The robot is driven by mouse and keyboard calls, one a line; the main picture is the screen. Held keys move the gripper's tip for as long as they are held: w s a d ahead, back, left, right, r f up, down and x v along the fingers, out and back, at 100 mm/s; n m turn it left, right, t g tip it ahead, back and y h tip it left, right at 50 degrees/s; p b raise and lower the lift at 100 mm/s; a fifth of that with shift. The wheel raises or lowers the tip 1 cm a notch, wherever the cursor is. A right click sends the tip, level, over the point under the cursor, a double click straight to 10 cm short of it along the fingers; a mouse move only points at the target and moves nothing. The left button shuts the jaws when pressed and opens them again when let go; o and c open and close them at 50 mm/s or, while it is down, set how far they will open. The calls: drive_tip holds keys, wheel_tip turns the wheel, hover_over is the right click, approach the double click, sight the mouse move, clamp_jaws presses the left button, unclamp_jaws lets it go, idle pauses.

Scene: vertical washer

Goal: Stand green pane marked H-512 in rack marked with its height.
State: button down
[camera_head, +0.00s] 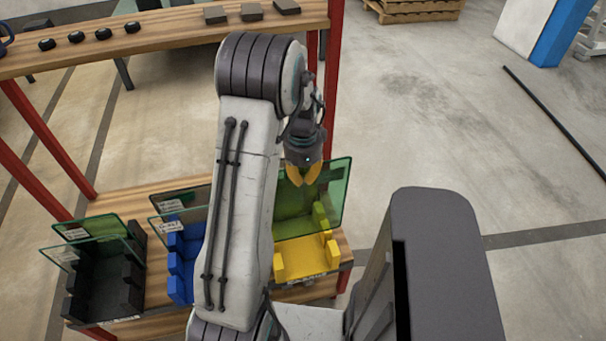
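A green pane (330,195) stands tilted at the yellow rack (318,263), its lower part at the rack's slots; I cannot tell if it is fully seated. No marking on it is readable. My gripper (303,174) is over its upper edge, with the yellow fingertips slightly apart. Whether they touch the pane is unclear. The blue rack (178,262) holds panes with small labels. The black rack (108,280) holds a green pane (95,228) and a paler pane (70,253). The labels and the rack markings are too small to read. My arm hides part of the blue and yellow racks.
The racks stand on a low wooden shelf (155,325) with red posts (38,137). A higher wooden shelf (160,32) bears black knobs and grey blocks. Open concrete floor lies to the right, with a pallet (415,8) and a black bar (555,118).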

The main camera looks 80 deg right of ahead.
wheel_tip(320, 180, down, 13)
drive_tip(key=b, duration=1.1)
drive_tip(key=shift+r, duration=0.2)
idle(0.6)
drive_tip(key=shift+f+b, duration=0.55)
idle(1.0)
drive_tip(key=c, duration=1.3)
unclamp_jaws()
drive_tip(key=shift+c, duration=0.2)
drive_tip(key=shift+a+f, duration=0.1)
wheel_tip(320, 180, up, 12)
drive_tip(key=shift+r, duration=0.25)
